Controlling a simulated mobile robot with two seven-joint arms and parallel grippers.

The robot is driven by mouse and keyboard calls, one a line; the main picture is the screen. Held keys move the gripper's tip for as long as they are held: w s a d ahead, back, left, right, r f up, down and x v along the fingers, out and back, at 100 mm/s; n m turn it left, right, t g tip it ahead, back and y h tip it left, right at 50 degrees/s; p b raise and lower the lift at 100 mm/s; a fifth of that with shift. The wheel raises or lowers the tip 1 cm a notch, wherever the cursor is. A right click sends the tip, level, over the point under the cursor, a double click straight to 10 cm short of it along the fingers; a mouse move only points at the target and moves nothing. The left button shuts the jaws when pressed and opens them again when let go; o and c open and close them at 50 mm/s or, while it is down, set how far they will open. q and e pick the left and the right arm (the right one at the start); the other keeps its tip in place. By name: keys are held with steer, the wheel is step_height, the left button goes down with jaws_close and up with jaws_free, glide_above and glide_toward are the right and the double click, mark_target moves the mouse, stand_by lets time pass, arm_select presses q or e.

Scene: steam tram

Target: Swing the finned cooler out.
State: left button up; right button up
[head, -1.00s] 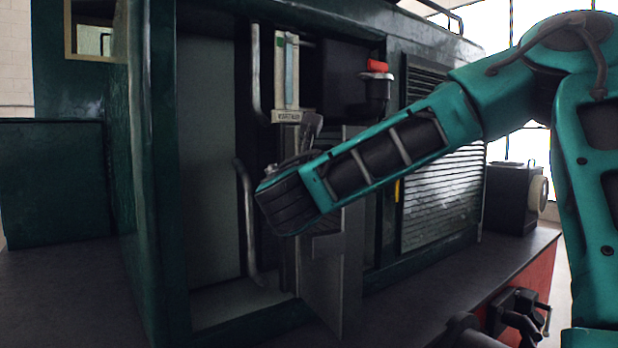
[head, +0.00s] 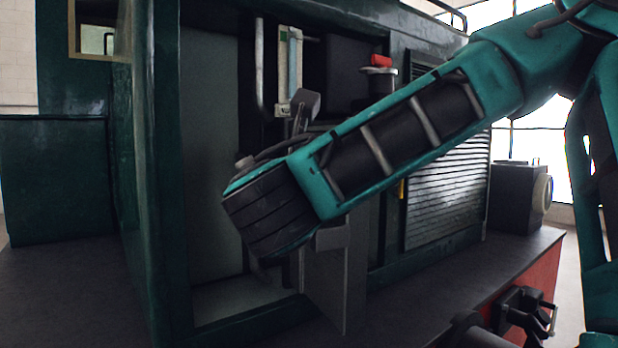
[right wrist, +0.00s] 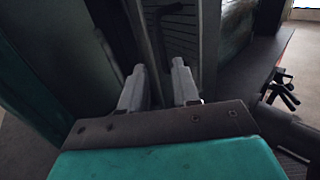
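A grey flat-sided unit (head: 335,280) stands edge-out from the dark opening in the green tram side. It seems to be the finned cooler, but no fins show clearly on it in the head view. My right arm crosses in front and hides its upper part. In the right wrist view, my right gripper (right wrist: 158,68) has its two fingers apart, with an upright grey edge (right wrist: 147,45) behind and between them. Dark ribs show just right of that edge; I cannot tell whether the fingers touch it. My left gripper is out of view.
A grey handrail (head: 260,75) and a gauge glass (head: 290,65) are at the opening. A red-topped fitting (head: 380,70) and a louvred panel (head: 445,200) lie to the right. Black fittings (head: 525,318) stick out low at the right. The running board (head: 60,300) is clear at left.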

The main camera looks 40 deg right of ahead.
steer(key=v, duration=0.3)
stand_by(0.7)
